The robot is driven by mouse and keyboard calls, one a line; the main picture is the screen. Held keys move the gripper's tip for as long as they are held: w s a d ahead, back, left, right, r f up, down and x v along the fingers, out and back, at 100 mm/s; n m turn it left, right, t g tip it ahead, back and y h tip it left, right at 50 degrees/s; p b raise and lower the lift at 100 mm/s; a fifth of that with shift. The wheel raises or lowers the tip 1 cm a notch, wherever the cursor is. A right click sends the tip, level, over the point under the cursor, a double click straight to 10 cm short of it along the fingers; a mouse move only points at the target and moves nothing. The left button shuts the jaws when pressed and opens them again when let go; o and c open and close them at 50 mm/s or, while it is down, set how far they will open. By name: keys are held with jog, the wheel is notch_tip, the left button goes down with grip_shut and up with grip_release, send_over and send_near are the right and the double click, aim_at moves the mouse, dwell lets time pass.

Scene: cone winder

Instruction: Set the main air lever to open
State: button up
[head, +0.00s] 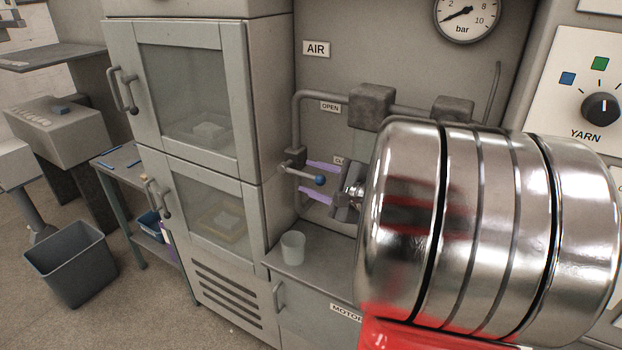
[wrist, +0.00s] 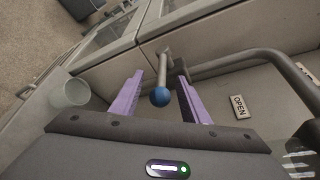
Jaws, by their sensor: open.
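The main air lever is a grey bar with a blue ball end (head: 320,180). It sticks out from a valve (head: 292,160) on the pipe below the AIR sign (head: 316,48). In the wrist view the blue ball (wrist: 160,96) lies between the two purple fingers of my gripper (wrist: 158,98). The fingers are open, one on each side, with visible gaps to the ball. In the head view my gripper (head: 320,182) reaches in from the right at the lever. An OPEN label (head: 330,107) is above the lever. A second label behind the fingers is partly hidden.
A translucent cup (head: 292,248) stands on the ledge below the lever. A glass-doored cabinet (head: 190,90) is close on the left. The pipe (head: 297,115) and grey blocks (head: 371,107) are above. A pressure gauge (head: 467,14) is at the top right.

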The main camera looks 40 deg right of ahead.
jog(key=shift+c, duration=0.5)
grip_shut()
jog(key=shift+f, duration=0.1)
jog(key=shift+a, duration=0.15)
